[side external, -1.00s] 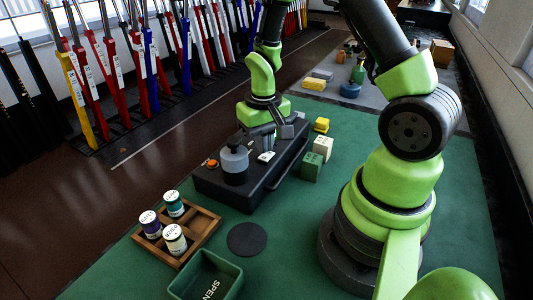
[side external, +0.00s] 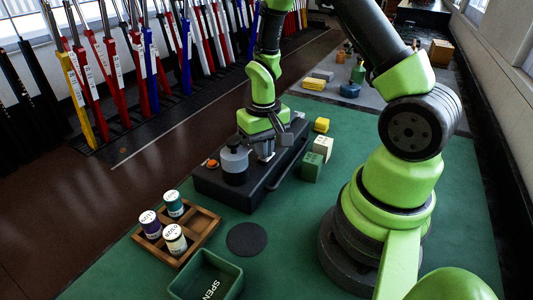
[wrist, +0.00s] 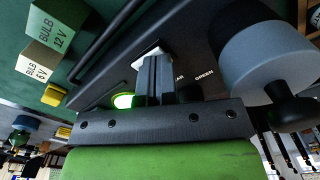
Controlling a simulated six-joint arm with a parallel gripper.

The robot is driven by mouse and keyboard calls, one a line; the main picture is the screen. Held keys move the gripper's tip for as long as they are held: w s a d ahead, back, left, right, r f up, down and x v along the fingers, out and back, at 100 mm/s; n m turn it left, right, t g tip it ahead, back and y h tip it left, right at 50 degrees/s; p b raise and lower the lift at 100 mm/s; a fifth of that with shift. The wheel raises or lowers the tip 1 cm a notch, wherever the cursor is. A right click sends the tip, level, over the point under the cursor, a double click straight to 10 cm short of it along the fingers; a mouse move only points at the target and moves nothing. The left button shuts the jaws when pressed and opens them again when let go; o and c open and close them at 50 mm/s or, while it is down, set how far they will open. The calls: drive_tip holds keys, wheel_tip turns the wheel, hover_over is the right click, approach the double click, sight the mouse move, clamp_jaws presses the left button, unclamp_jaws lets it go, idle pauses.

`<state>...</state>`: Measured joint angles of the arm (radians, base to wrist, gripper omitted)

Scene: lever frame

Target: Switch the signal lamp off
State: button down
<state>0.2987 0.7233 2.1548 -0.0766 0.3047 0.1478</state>
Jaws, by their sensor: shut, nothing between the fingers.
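The dark lever box (side external: 215,187) stands on the green mat. The signal lamp (wrist: 122,101) glows green in the wrist view, partly hidden behind my gripper's body. A white switch piece (wrist: 150,48) is on the box's top, at my fingertips; printed words, one reading "GREEN", are beside it. My gripper (side external: 266,155) points down over the box top, its fingers shut with nothing between them. In the wrist view my fingertips (wrist: 155,62) overlap the white piece; I cannot tell whether they touch it. A grey round body with a black knob (wrist: 268,60) stands on the box beside my gripper.
An orange button (side external: 212,163) is on the box's left end. Bulb boxes (side external: 312,167) and a yellow block (side external: 321,125) stand to the right. A wooden tray (side external: 203,226) with labelled bottles, a black disc (side external: 247,239) and a green bin (side external: 235,284) are in front.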

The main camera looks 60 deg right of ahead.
drive_tip(key=shift+f, duration=0.35)
drive_tip(key=shift+r, duration=3.55)
drive_tip(key=shift+a+r, duration=0.1)
drive_tip(key=shift+r, duration=0.25)
drive_tip(key=s+a+r+n+t+y, duration=0.1)
drive_tip(key=s+a+r+t, duration=0.2)
drive_tip(key=s+a+r, duration=0.2)
drive_tip(key=s+a+r+n+t+y, duration=0.1)
drive_tip(key=s+a+r+t, duration=0.3)
drive_tip(key=r, duration=0.7)
drive_tip(key=shift+s+a+r, duration=0.4)
drive_tip(key=shift+s+a, duration=0.25)
drive_tip(key=shift+s, duration=0.35)
